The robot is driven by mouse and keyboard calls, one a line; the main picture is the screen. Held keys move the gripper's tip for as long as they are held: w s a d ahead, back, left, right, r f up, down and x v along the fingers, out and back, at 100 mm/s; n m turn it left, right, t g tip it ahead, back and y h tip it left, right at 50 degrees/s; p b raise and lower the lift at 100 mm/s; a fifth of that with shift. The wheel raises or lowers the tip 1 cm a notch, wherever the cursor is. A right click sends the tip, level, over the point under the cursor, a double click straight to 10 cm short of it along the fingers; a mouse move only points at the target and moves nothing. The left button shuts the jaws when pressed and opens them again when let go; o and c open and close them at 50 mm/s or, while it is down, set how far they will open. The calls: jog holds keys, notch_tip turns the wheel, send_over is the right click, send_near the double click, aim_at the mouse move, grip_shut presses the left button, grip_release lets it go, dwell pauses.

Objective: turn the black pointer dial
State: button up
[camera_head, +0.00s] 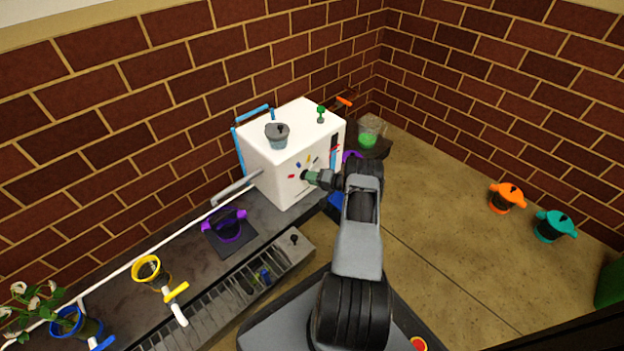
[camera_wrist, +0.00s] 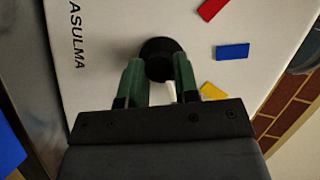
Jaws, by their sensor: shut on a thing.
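The black pointer dial (camera_wrist: 158,50) sits on the front of a white box (camera_head: 290,150) with small coloured blocks around it. My gripper (camera_head: 308,176) reaches the box front from the right in the head view. In the wrist view its two green fingers (camera_wrist: 158,70) stand on either side of the dial and are shut on it. The dial's outer edge shows beyond the fingertips. In the head view the dial is mostly hidden by my gripper.
Red (camera_wrist: 213,9), blue (camera_wrist: 232,51) and yellow (camera_wrist: 213,91) blocks are on the box face. A grey pot (camera_head: 277,138) stands on top. The dark counter (camera_head: 195,255) holds a purple pot (camera_head: 230,228) and a yellow pot (camera_head: 147,270).

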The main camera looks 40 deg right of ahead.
dwell(0.4)
jog(key=o, duration=0.9)
jog(key=p+v, duration=0.4)
jog(key=v, duration=0.9)
jog(key=shift+s+d, duration=0.15)
jog(key=shift+s, duration=0.25)
